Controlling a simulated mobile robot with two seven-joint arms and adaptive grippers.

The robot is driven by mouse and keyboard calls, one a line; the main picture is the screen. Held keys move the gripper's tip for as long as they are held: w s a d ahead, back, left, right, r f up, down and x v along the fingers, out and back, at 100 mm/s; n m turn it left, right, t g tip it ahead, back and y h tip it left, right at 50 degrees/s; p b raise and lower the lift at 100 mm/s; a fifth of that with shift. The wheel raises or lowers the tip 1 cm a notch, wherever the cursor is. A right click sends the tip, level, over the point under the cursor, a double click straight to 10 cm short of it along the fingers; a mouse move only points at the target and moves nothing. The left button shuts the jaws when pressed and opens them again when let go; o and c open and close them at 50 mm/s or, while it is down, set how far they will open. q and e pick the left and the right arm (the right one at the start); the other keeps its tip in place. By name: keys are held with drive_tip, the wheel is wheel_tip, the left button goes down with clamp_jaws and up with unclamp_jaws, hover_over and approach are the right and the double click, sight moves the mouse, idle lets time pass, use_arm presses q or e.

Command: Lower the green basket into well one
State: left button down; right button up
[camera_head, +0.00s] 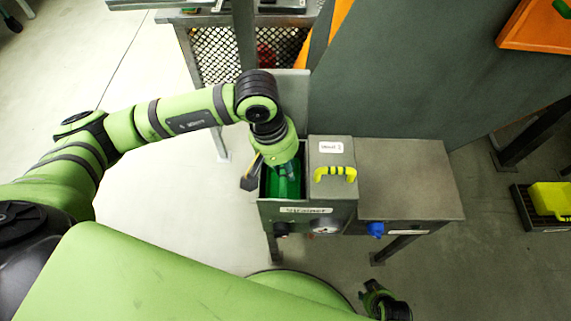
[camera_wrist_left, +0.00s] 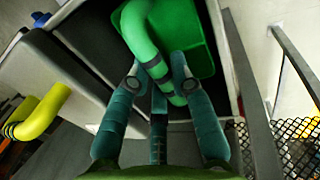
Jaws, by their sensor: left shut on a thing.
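In the wrist view, the fingers of my left gripper (camera_wrist_left: 165,75) are shut around the basket's curved green handle (camera_wrist_left: 143,35), which has dark bands. The basket's green body (camera_wrist_left: 195,45) shows behind the handle, beside a pale wall. The gripper partly hides the basket in the head view.
A grey lid (camera_head: 325,150) with a yellow handle (camera_head: 336,173) covers the part right of the well. A bare metal top (camera_head: 410,180) extends further right. A dark panel (camera_head: 400,70) stands behind.

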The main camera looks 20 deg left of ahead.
use_arm(q)
drive_tip(key=shift+f+b, duration=0.6)
drive_tip(key=shift+b, duration=0.3)
idle(0.4)
drive_tip(key=shift+f, duration=0.1)
idle(0.4)
drive_tip(key=c, duration=1)
unclamp_jaws()
drive_tip(key=o, duration=0.3)
drive_tip(key=shift+o, duration=0.3)
drive_tip(key=shift+a, duration=0.1)
